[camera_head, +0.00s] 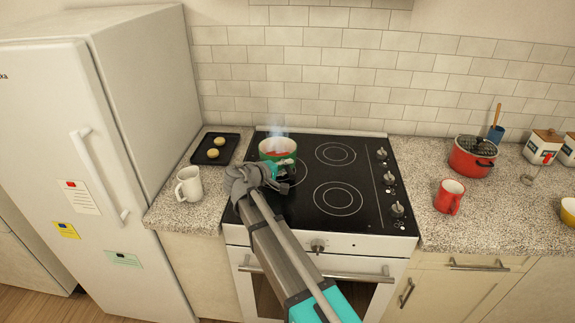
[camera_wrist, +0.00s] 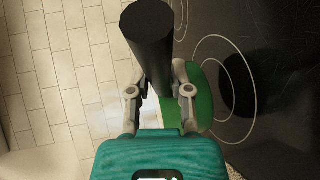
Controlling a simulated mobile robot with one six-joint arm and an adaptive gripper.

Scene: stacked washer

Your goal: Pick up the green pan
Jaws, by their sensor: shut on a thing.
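My gripper (camera_head: 267,173) is at the front of the pan. In the wrist view, my gripper (camera_wrist: 162,85) is shut on the pan's thick black handle (camera_wrist: 150,45), with a finger on each side. A dark round shadow lies on the stovetop beside the pan. I cannot tell whether the pan's base touches the stove.
The stovetop (camera_head: 338,197) is clear on the right. A white mug (camera_head: 189,184) and a black tray (camera_head: 216,149) with two round items stand left of it. A red mug (camera_head: 449,197) and a red pot (camera_head: 471,158) stand on the right counter. A tiled wall (camera_head: 350,70) is behind.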

